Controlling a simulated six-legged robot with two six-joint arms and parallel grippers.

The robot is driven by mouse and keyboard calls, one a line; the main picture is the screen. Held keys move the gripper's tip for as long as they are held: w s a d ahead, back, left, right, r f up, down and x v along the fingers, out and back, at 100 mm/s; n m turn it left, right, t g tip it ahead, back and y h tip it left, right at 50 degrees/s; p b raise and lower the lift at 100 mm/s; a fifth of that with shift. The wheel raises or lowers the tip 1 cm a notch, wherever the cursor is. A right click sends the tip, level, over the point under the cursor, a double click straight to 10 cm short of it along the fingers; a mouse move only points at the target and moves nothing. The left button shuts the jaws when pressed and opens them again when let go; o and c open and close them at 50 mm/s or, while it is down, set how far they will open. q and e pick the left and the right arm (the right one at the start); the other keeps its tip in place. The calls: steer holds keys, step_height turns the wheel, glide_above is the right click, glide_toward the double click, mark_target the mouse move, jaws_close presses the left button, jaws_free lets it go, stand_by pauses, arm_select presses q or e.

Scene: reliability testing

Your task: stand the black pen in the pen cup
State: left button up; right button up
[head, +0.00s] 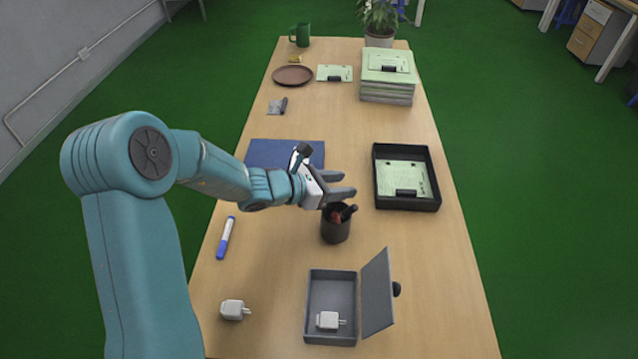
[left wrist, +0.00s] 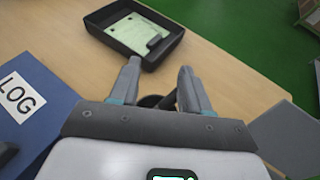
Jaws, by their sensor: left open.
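The dark pen cup (head: 335,230) stands upright on the table. A black pen-like thing (head: 348,212) leans in it with its end above the rim, beside something red (head: 336,217). My left gripper (head: 352,184) is open and empty, reaching in from the left just above and behind the cup in the head view. The left wrist view shows its two fingers apart (left wrist: 159,75), with a dark round part of the cup (left wrist: 152,101) partly hidden between and below them. My right gripper is not in view.
An open grey box (head: 318,285) with a white adapter (head: 328,320) stands in front. A blue-and-white marker (head: 226,238) and another adapter (head: 235,310) lie left. A black tray (head: 436,204) is at right, a blue log book (head: 262,152) behind my arm. Table right of the cup is clear.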

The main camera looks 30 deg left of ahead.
arm_select(q)
steer(key=v, duration=1.5)
steer(key=shift+s+a, duration=0.15)
steer(key=shift+s, duration=0.15)
steer(key=shift+r, duration=0.1)
steer(key=shift+r, duration=0.1)
